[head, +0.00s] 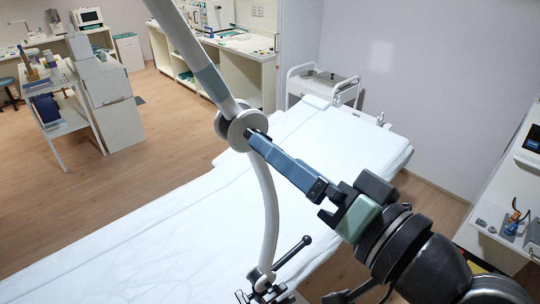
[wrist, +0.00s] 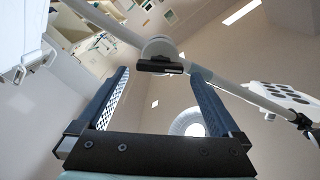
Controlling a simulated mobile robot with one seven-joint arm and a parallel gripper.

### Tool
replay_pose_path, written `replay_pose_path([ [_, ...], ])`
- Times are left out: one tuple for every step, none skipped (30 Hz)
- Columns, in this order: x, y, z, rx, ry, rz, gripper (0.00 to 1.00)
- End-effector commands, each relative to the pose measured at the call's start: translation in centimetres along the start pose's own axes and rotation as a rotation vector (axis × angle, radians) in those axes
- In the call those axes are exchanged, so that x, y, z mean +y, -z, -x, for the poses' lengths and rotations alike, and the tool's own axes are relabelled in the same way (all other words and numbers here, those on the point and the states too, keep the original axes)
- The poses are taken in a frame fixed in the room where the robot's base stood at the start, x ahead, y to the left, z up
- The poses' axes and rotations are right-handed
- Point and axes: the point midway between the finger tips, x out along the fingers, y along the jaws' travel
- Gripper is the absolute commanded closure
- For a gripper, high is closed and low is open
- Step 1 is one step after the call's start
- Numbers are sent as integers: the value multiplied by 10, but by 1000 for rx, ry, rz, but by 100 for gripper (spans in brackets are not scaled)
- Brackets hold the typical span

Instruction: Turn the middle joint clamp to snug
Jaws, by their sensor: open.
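The middle joint clamp (head: 236,128) is a pale grey disc joint between two tubes of a jointed arm above the couch. In the wrist view the joint (wrist: 158,47) has a black bar handle (wrist: 160,66) across it, lying nearly level in the picture. My gripper (head: 257,141) reaches in from the right, its blue fingers pointing at the joint. In the wrist view my gripper (wrist: 160,72) is open, with one finger on each side of the handle and clear space to both. The handle is largely hidden by the fingers in the head view.
The white-covered couch (head: 150,240) lies below. A lower clamp with a black lever (head: 294,252) stands at the arm's foot. A white lamp head with dark round lenses (wrist: 280,97) is at the right in the wrist view. A small trolley (head: 322,84) stands beyond the couch.

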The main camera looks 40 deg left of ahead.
Motion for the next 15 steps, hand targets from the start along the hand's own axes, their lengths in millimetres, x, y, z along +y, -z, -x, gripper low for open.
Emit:
replay_pose_path([
  [4,-2,14,7,-5,5,0],
  [4,-2,20,7,-3,5,0],
  [4,-2,29,6,-4,5,0],
  [4,-2,35,6,-3,5,0],
  [4,-2,41,6,-4,4,0],
  [3,-1,49,6,-3,4,0],
  [3,-2,54,5,-3,3,0],
  [2,-2,58,4,-2,4,0],
  [2,-1,64,4,-2,3,0],
  [2,-1,67,3,-1,3,0],
  [1,-1,70,3,0,2,0],
  [1,0,74,3,-1,1,0],
  [1,0,76,3,-1,1,0],
  [1,0,77,3,-1,1,0],
  [0,0,79,2,0,1,0],
])
